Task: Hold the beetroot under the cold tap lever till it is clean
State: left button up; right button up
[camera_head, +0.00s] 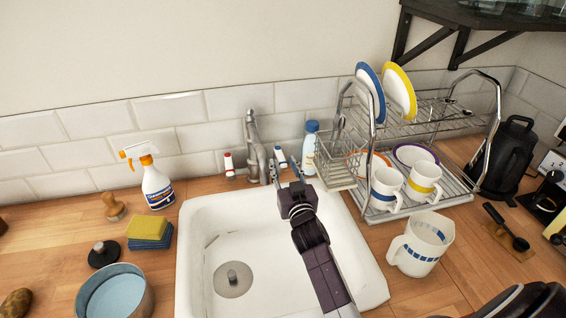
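A brown, mottled, roundish vegetable (15,303) lies on the counter at the lower left, partly cut off by the frame; it may be the beetroot, but I cannot tell for sure. The metal tap (255,150) stands behind the sink, with a red-marked lever on its left. The blue-marked cold tap lever (280,157) is on its right. My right gripper (283,166) reaches over the sink with its fingers apart, near the cold lever; contact is unclear. No water shows under the spout. My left gripper is out of view.
The white sink (205,215) is empty around its drain. Left are a spray bottle (156,185), a sponge stack (150,230), a brush (113,207) and a pot (145,298). Right are a blue-capped bottle (309,150), a dish rack (400,208) and a jug (420,245).

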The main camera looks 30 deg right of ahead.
jog(key=shift+w+d, duration=0.15)
jog(key=shift+w, duration=0.4)
jog(key=shift+c, duration=0.7)
grip_shut()
